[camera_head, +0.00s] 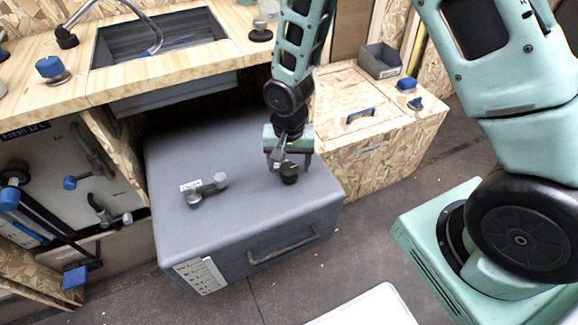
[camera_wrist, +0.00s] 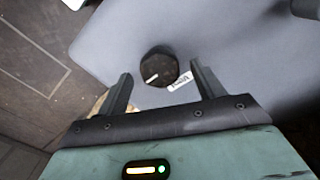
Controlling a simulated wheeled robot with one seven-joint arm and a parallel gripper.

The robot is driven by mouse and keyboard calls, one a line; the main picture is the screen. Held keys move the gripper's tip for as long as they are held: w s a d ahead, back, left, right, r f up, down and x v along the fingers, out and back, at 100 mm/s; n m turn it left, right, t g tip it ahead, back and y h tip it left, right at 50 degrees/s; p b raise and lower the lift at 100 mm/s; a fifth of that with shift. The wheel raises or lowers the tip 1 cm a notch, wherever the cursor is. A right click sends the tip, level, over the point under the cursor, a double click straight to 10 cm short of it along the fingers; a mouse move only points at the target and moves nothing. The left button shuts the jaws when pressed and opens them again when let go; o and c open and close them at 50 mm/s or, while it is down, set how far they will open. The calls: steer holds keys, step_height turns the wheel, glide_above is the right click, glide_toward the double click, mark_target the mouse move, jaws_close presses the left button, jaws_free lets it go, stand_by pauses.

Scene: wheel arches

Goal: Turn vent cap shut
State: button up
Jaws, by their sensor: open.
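The vent cap (camera_head: 289,174) is a black round knob on the top of a grey box (camera_head: 240,150), near its right side. In the wrist view the cap (camera_wrist: 158,66) shows a white pointer line toward its lower left, with a white label (camera_wrist: 180,80) beside it. My gripper (camera_head: 288,163) is open and points down over the cap. In the wrist view the cap appears between the two fingertips of my gripper (camera_wrist: 162,72), with a gap on both sides. I cannot tell how far the fingertips are above the box top.
A grey lever handle (camera_head: 207,190) with a label stands on the box top, left of the cap. The box has a front grab handle (camera_head: 283,248). A wooden counter with a sink (camera_head: 165,35) is behind. A wooden chest (camera_head: 375,130) stands close on the right.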

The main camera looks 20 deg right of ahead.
steer(key=shift+f, duration=0.65)
steer(key=c, duration=1)
